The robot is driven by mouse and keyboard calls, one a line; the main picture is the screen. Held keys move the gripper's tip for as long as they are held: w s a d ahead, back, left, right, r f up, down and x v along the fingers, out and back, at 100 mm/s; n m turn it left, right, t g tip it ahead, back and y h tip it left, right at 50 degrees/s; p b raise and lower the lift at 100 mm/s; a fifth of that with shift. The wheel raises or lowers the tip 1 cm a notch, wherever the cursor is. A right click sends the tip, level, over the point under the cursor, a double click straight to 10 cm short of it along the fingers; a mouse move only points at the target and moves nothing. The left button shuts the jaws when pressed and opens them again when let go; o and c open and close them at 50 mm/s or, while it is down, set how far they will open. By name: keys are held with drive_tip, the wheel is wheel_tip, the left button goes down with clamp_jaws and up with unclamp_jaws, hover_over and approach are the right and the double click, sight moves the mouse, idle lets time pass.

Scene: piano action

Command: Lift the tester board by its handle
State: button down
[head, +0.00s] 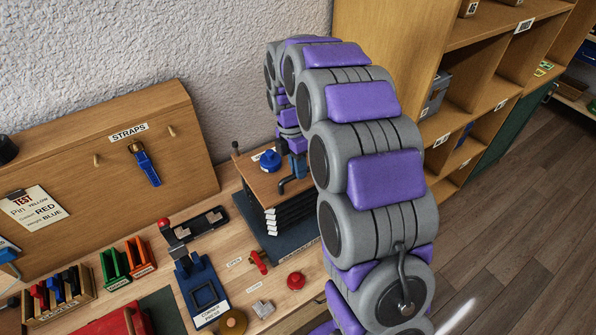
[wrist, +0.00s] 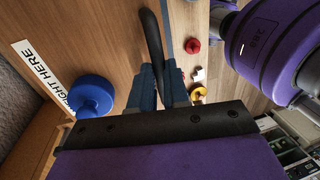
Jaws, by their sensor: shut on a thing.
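The tester board is the wooden panel (head: 262,182) at the bench's far end, above a dark layered stack (head: 290,215). A blue round weight (head: 270,160) sits on it; in the wrist view the weight (wrist: 90,96) lies left of my fingers, beside a partly hidden label ending "IGHT HERE" (wrist: 38,66). The dark curved handle (wrist: 153,38) rises from between my blue fingertips. My gripper (wrist: 160,78) is shut on this handle. In the head view my gripper (head: 294,178) is at the board's right edge, partly hidden by my arm. I cannot tell whether the board is raised.
A red button (head: 296,281) and a red-handled switch (head: 258,262) lie in front of the stack. A blue press (head: 200,290) and colored racks (head: 115,262) stand further left. The straps panel (head: 110,170) backs the bench. Shelves (head: 480,80) stand at right.

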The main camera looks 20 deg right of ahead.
drive_tip(key=shift+w, duration=0.15)
drive_tip(key=c, duration=1.1)
unclamp_jaws()
drive_tip(key=w+a+r+p, duration=0.1)
drive_tip(key=w+r+p, duration=0.1)
drive_tip(key=r, duration=1.5)
drive_tip(key=shift+w, duration=0.65)
drive_tip(key=shift+a, duration=0.1)
